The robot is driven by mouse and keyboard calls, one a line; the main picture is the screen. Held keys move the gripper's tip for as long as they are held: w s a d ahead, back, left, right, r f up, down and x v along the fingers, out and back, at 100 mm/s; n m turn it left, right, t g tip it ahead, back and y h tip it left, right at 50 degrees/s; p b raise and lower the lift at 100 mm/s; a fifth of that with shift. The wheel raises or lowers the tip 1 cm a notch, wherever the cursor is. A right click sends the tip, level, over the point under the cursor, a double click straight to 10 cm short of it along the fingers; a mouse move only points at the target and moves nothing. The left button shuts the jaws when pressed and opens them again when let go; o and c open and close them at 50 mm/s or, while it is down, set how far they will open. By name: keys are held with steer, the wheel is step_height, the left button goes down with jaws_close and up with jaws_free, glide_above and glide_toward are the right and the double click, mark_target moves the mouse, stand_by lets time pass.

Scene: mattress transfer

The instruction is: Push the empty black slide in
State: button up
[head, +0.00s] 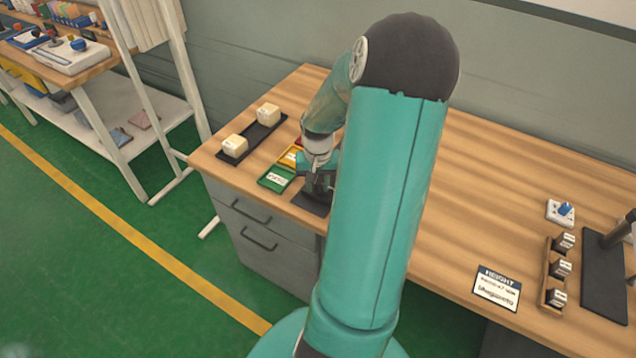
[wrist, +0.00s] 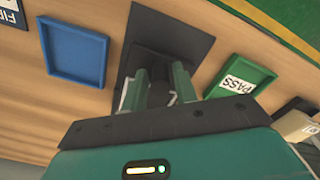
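A black slide (wrist: 190,28) lies flat on the wooden bench in the wrist view, with nothing resting on the part I see. Its black edge also shows in the head view (head: 311,201), beside my gripper near the bench's front edge. My gripper (wrist: 160,85) is right over the slide. Its two fingers stand apart, with a dark shape between them. I cannot tell whether they touch or clamp it. My arm hides much of this area in the head view.
A green PASS tray (wrist: 240,78) and a blue tray (wrist: 75,50) flank the slide. A yellow tray (head: 289,157) lies behind the green one. A long black tray (head: 253,141) holds two cream blocks. The bench middle right is clear, beyond which stands a HEIGHT sign (head: 497,288).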

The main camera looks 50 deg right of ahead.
jaws_close()
steer(key=d, duration=0.6)
steer(key=w+d, duration=0.1)
steer(key=d, duration=0.2)
steer(key=shift+d, duration=0.15)
jaws_free()
step_height(320, 180, up, 14)
stand_by(0.4)
